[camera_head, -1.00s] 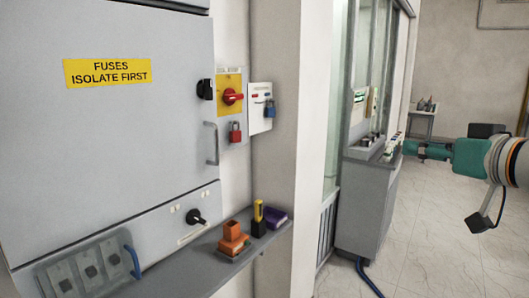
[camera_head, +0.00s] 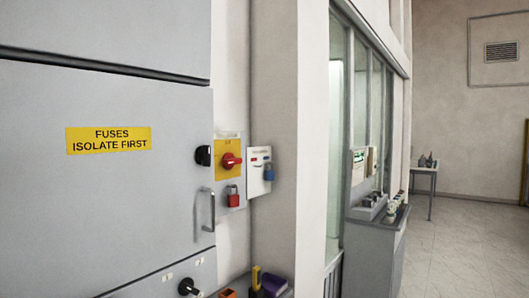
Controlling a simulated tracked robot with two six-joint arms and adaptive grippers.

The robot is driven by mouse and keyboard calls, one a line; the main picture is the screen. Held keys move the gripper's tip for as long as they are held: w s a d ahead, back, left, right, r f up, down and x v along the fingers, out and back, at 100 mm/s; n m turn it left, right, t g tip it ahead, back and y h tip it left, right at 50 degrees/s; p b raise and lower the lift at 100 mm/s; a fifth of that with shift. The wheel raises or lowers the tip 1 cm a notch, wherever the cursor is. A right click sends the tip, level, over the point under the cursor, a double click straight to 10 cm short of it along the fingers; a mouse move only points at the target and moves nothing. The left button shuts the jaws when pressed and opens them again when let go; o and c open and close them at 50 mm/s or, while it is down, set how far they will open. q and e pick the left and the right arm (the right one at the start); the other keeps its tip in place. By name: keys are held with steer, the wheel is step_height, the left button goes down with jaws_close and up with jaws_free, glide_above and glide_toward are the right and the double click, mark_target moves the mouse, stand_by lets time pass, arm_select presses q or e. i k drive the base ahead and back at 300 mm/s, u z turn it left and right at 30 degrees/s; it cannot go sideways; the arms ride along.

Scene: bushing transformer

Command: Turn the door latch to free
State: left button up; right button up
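A grey cabinet door (camera_head: 105,190) fills the left of the head view, with a yellow label reading "FUSES ISOLATE FIRST" (camera_head: 108,140). A small black door latch (camera_head: 203,156) sits at the door's right edge, level with the label. A grey bar handle (camera_head: 208,210) is below it. Nothing touches the latch. Neither of my grippers shows in the view.
Right of the door are a red rotary switch on a yellow plate (camera_head: 231,161), a red padlock (camera_head: 233,196) and a blue padlock (camera_head: 269,173). A black knob (camera_head: 188,287) is low on the cabinet. Open floor lies at right.

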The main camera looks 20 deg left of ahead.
mark_target(204, 154)
steer(key=z, duration=0.4)
steer(key=i, duration=0.7)
steer(key=u, duration=2.6)
